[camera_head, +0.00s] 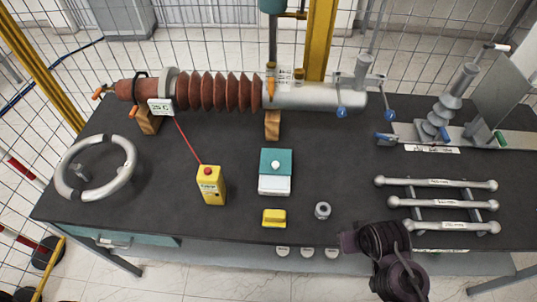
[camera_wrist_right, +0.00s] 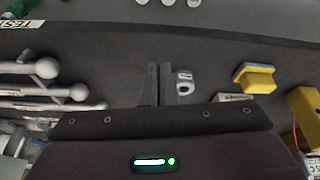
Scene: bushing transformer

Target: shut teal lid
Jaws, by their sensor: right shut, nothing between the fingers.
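A small white box (camera_head: 274,186) with a teal lid (camera_head: 268,158) stands mid-table in the head view. The lid has a round white knob; I cannot tell whether it is fully seated on the box. My right gripper (camera_head: 347,241) is near the front edge of the table, to the right of and in front of the box, not touching it. In the right wrist view its two fingers (camera_wrist_right: 158,84) are together and empty. My left gripper is not in view.
A metal nut (camera_head: 322,210) and a yellow block (camera_head: 273,217) lie between my right gripper and the box. A yellow button box (camera_head: 211,185) stands left. The brown ribbed bushing (camera_head: 215,91) lies behind. Metal bars (camera_head: 435,203) lie right, a metal ring (camera_head: 95,167) far left.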

